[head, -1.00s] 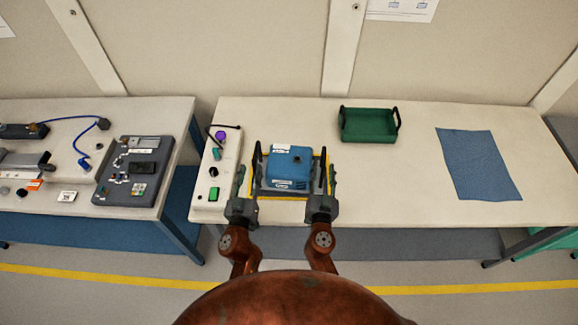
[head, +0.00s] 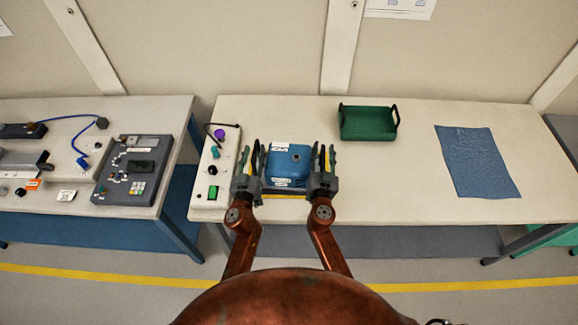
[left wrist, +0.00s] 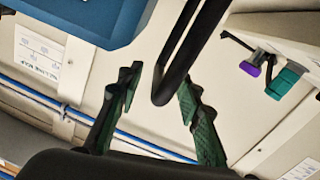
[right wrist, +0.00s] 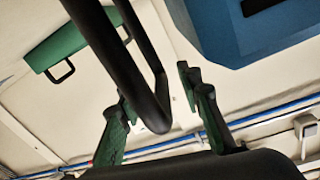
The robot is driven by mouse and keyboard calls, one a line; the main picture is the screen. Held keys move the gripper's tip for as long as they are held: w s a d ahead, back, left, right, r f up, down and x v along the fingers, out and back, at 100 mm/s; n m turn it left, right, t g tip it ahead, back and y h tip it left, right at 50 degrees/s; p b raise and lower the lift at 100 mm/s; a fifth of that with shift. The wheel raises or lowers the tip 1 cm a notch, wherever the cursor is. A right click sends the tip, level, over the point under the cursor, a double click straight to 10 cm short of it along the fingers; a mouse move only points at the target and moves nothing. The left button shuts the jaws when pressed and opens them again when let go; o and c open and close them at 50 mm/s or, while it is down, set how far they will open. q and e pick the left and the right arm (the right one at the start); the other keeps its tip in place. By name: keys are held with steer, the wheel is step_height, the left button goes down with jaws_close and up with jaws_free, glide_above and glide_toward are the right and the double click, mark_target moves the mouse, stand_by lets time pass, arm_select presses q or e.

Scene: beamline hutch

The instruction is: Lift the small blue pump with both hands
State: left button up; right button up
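The small blue pump (head: 288,165) sits upright on the table, with a black handle at its left and right sides. My left gripper (head: 248,167) is at the left handle. In the left wrist view, that black handle (left wrist: 182,50) reaches between the spread fingers, with gaps beside it. My right gripper (head: 323,166) is at the right handle. In the right wrist view, that handle (right wrist: 118,68) likewise reaches between spread fingers. Both grippers are open. The pump's blue body shows at the edge of each wrist view, and its underside is hidden.
A control box (head: 213,170) with knobs and a green button stands close left of my left gripper. A green tray (head: 368,123) sits behind and right of the pump. A blue cloth (head: 475,162) lies farther right. The table between pump and cloth is clear.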

arm_select(q)
jaws_close()
arm_select(e)
jaws_close()
arm_select(q)
steer(key=shift+a, duration=0.1)
stand_by(0.5)
steer(key=shift+r, duration=0.2)
arm_select(e)
steer(key=shift+a+r, duration=0.1)
steer(key=shift+r, duration=0.15)
